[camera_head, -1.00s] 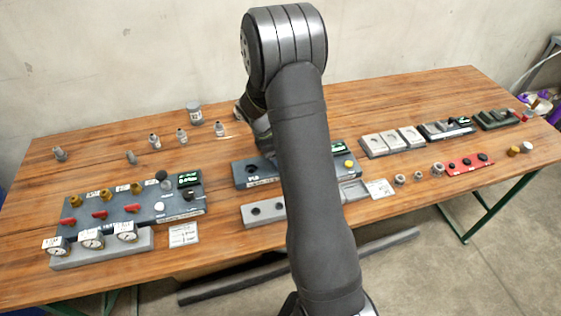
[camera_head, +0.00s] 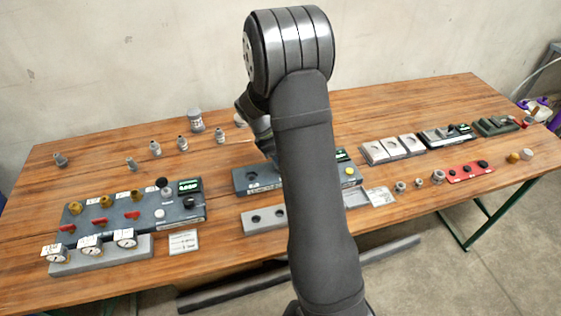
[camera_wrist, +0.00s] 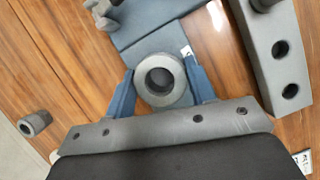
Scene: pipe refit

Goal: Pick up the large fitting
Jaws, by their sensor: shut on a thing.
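A large grey ring-shaped fitting (camera_wrist: 160,99) with a dark round bore sits between the blue fingers of my gripper (camera_wrist: 158,74) in the wrist view. The fingers are closed on its left and right sides, and it is seen end-on. A blue-grey block (camera_wrist: 150,25) lies just beyond it; I cannot tell the height between them. In the head view my arm hides the fingers and the held fitting.
A grey block with two holes (camera_wrist: 262,35) lies at the right in the wrist view, and a small grey fitting (camera_wrist: 34,123) at the left. The head view shows a gauge panel (camera_head: 140,215) at left, several upright fittings (camera_head: 182,144) behind it, and trays (camera_head: 393,147) at right.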

